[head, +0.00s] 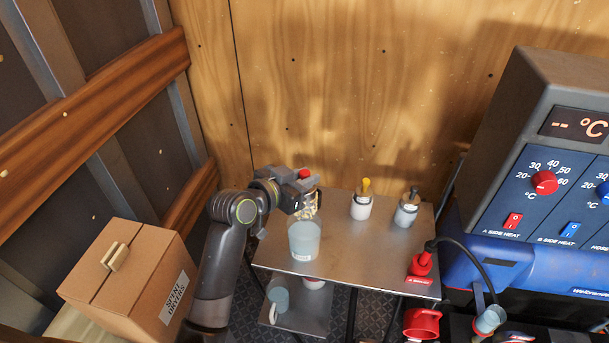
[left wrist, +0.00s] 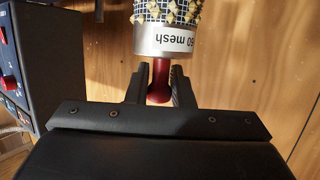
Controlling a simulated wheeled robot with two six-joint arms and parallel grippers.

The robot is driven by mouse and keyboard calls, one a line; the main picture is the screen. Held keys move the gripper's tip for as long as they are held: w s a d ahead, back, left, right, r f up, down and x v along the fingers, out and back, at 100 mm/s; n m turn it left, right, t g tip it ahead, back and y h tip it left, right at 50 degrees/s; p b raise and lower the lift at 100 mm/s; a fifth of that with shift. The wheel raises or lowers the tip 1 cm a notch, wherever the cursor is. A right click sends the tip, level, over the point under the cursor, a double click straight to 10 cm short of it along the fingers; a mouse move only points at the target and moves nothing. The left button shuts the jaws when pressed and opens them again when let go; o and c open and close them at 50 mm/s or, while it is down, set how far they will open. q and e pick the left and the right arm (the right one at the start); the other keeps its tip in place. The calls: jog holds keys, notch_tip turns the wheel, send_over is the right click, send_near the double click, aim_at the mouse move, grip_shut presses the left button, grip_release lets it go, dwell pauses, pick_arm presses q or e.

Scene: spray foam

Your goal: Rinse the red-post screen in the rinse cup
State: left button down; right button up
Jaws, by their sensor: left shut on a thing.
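My left gripper (head: 306,190) is shut on the red post of the red-post screen. In the left wrist view the red post (left wrist: 160,84) stands between the two fingers. The screen's mesh body (left wrist: 166,12) carries yellowish crumbs and a "60 mesh" label. In the head view the screen (head: 309,209) hangs below the gripper, above the rinse cup. The rinse cup (head: 304,241) is a pale blue translucent cup on the metal table. I cannot tell if the screen's lower end is inside the cup. My right gripper is not in view.
A white jar with a yellow-topped piece (head: 362,203) and a jar with a grey-topped piece (head: 407,209) stand at the back of the table (head: 352,254). A red fitting (head: 421,264) is at right. A cardboard box (head: 130,277) stands at left.

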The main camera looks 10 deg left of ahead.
aim_at(298, 217)
pick_arm(q)
jog(key=shift+s+f+b, duration=0.3)
jog(key=shift+f+b, duration=0.05)
jog(key=shift+w+f+b, duration=0.2)
jog(key=shift+f+b, duration=0.75)
jog(key=shift+f, duration=0.15)
jog(key=shift+f+b, duration=0.65)
notch_tip(298, 217, down, 11)
jog(key=b, duration=0.8)
notch_tip(298, 217, up, 3)
jog(key=p, duration=0.2)
jog(key=shift+p, duration=0.4)
jog(key=shift+f, duration=0.1)
